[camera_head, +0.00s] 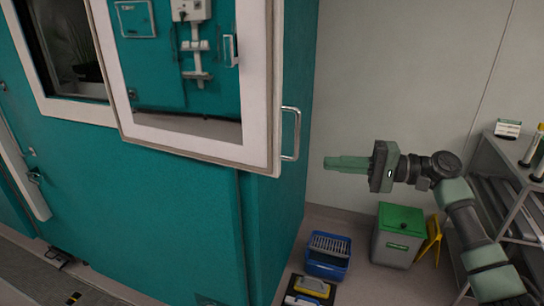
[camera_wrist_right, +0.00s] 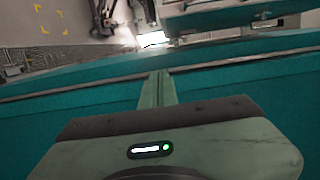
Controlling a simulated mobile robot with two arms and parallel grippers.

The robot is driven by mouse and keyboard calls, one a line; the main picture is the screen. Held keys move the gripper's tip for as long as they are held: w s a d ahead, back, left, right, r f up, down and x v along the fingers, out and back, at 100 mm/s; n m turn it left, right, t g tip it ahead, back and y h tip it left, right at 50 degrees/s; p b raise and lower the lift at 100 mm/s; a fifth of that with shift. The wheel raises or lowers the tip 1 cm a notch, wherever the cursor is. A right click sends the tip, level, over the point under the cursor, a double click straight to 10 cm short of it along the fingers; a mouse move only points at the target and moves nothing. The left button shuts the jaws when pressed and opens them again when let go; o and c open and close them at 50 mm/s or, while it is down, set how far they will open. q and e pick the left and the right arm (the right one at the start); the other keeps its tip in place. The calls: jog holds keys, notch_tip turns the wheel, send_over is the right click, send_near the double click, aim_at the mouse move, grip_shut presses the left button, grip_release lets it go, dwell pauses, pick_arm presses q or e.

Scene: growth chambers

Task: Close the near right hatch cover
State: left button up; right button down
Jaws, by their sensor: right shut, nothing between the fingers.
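The hatch cover (camera_head: 195,146) is a pale-framed panel with a glossy, mirror-like pane. It stands swung open from the teal chamber, with the dark hatch opening (camera_head: 70,50) partly visible to its left. A metal bar handle (camera_head: 291,134) is on the cover's right edge. My right gripper (camera_head: 330,163) is shut and empty, to the right of the handle and slightly lower in the picture, with a visible gap between them. In the right wrist view, its closed fingers (camera_wrist_right: 156,90) show against teal surfaces. My left gripper is not in view.
Below my right arm are a green-lidded bin (camera_head: 400,220), a yellow item (camera_head: 430,240), a blue basket (camera_head: 328,258) and a tray with a yellow object (camera_head: 312,286). A grey shelf rack (camera_head: 510,180) stands at the right. Bare wall lies behind the gripper.

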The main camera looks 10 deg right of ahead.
jog(key=a+r+p, duration=0.2)
jog(key=a+p, duration=0.4)
jog(key=a, duration=0.6)
jog(key=shift+n+g, duration=0.3)
